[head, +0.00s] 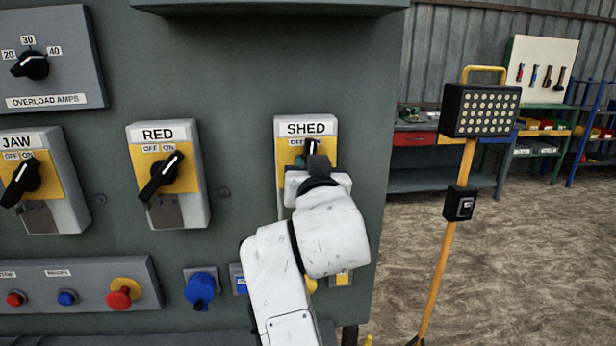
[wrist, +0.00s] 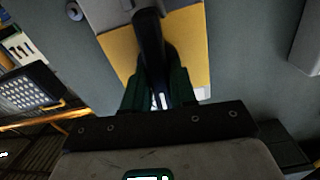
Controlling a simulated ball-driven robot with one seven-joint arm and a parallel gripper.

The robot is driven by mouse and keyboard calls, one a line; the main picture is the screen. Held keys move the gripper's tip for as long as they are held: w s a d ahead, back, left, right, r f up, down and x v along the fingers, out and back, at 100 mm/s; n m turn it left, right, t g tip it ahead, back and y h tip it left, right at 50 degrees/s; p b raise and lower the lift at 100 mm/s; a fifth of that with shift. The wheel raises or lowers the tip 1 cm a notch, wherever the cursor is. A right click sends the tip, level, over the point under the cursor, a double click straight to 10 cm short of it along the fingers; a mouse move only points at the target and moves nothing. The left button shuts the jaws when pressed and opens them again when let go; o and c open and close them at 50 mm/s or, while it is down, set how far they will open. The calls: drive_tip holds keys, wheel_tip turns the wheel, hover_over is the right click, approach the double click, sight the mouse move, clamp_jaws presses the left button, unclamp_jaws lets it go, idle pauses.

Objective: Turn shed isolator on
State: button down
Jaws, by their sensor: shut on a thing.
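The shed isolator (head: 284,160), a grey box with a yellow plate and a SHED label, is at the right of the cabinet face. Its black rotary handle (head: 312,146) looks close to upright, with OFF partly visible on its left; the ON mark is hidden. My gripper (head: 311,163) is shut on the handle from the front, and my white wrist covers the lower part of the isolator. In the wrist view, the black handle (wrist: 149,40) runs down between the dark green fingers of my gripper (wrist: 158,88), over the yellow plate (wrist: 188,45).
The RED isolator (head: 192,205) and JAW isolator (head: 58,200) stand to the left. Below are a blue knob (head: 201,287) and a button panel (head: 90,272). A work lamp (head: 481,110) on a yellow stand is right of the cabinet, with open floor around it.

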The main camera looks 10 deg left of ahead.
drive_tip(key=m+b, duration=0.1)
drive_tip(key=m, duration=0.1)
drive_tip(key=m+b, duration=0.1)
drive_tip(key=m, duration=0.1)
drive_tip(key=shift+d+f+m, duration=0.1)
drive_tip(key=shift+f+m, duration=0.1)
drive_tip(key=shift+m, duration=0.1)
drive_tip(key=shift+w+d+m+b, duration=0.1)
drive_tip(key=shift+m+b, duration=0.45)
drive_tip(key=shift+m, duration=1.05)
drive_tip(key=c, duration=1)
unclamp_jaws()
drive_tip(key=b+v, duration=0.1)
drive_tip(key=v, duration=1)
drive_tip(key=shift+w+r, duration=0.1)
